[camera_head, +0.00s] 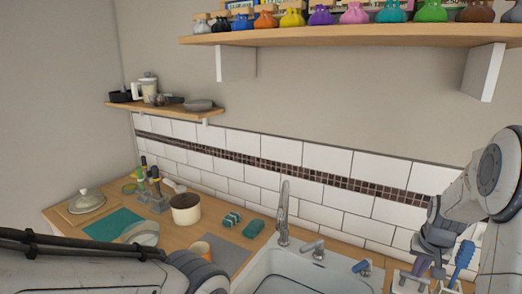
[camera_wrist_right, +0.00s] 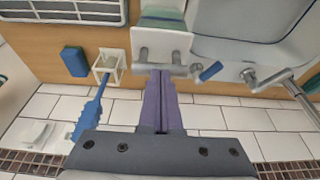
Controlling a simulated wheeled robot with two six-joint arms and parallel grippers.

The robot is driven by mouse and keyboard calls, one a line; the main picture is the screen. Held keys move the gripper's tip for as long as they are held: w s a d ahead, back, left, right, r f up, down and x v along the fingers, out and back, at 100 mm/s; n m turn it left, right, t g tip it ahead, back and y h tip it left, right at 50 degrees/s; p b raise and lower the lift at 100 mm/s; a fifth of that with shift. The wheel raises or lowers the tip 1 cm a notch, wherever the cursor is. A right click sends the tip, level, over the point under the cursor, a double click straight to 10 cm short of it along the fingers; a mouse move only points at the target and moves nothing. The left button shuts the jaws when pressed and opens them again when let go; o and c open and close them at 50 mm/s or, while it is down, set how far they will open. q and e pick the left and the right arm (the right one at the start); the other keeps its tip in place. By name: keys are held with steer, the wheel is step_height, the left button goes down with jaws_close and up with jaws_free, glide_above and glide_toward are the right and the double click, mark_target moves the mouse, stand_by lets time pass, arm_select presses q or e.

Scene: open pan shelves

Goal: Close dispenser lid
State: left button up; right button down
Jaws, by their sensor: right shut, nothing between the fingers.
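My right gripper (camera_head: 422,268) is at the right of the head view, above the counter beside the sink, pointing down. In the right wrist view its purple fingers (camera_wrist_right: 158,78) are together and empty. Their tips are close in the picture to a white panel (camera_wrist_right: 172,42) with a grey bar and posts at its lower edge. A green striped surface (camera_wrist_right: 162,15) shows beyond the panel. This may be the dispenser with its lid, but I cannot tell for sure, nor whether the fingers touch it. My left arm crosses the lower left of the head view; its gripper is out of view.
A blue brush (camera_wrist_right: 88,115) stands at a white holder (camera_wrist_right: 110,66), left of my right fingers. A blue block (camera_wrist_right: 74,61) lies nearby. The sink (camera_head: 285,270) and its tap (camera_head: 283,212) are to the left in the head view. A tiled wall (camera_head: 345,195) stands behind.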

steer(key=shift+s+f, duration=0.1)
steer(key=shift+f, duration=0.05)
step_height(320, 180, up, 6)
steer(key=p, duration=0.5)
stand_by(0.5)
steer(key=b+v, duration=0.2)
steer(key=v, duration=0.8)
steer(key=shift+r+b, duration=0.2)
steer(key=shift+b, duration=0.15)
